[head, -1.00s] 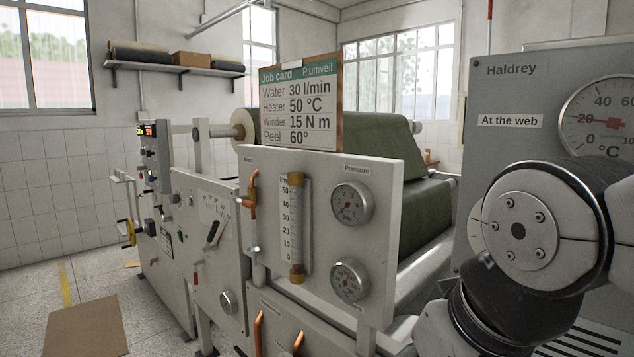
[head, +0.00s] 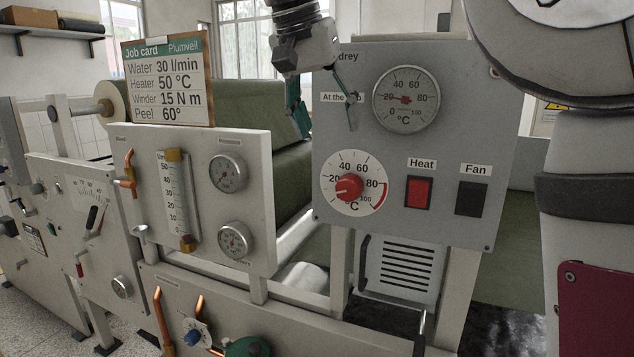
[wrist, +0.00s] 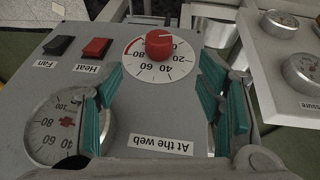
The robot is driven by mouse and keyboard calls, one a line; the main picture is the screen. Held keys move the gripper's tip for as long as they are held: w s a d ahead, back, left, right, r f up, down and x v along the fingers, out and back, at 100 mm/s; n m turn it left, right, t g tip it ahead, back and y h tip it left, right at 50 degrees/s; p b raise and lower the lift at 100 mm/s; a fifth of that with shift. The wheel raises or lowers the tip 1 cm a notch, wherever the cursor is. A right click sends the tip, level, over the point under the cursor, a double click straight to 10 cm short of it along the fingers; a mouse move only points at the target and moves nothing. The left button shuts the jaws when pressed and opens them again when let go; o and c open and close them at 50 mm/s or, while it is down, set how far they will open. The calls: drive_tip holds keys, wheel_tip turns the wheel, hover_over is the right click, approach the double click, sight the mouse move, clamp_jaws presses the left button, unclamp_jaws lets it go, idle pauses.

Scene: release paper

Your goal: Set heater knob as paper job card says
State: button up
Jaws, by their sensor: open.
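The heater knob (head: 349,187) is red, on a white round dial (head: 370,202) marked up to 100 °C, on the lower left of the grey heater panel (head: 450,110). I cannot read its exact setting. The job card (head: 165,85) reads Heater 50 °C. My gripper (head: 324,100), with teal fingers, is open and empty above and left of the knob in the head view. In the wrist view, the gripper (wrist: 162,80) has its fingers spread either side of the dial, and the knob (wrist: 159,44) sits between them, apart from both.
The "At the web" gauge (head: 406,99) has its needle near 20. A red Heat switch (head: 419,192) and black Fan switch (head: 472,198) sit right of the knob. The water panel (head: 200,195), with a flow tube and two gauges, stands to the left.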

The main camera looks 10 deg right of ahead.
sight(346, 185)
drive_tip(key=x, duration=1.3)
drive_tip(key=shift+d+f+p, duration=0.15)
drive_tip(key=shift+f+p, duration=0.2)
drive_tip(key=c, duration=1.1)
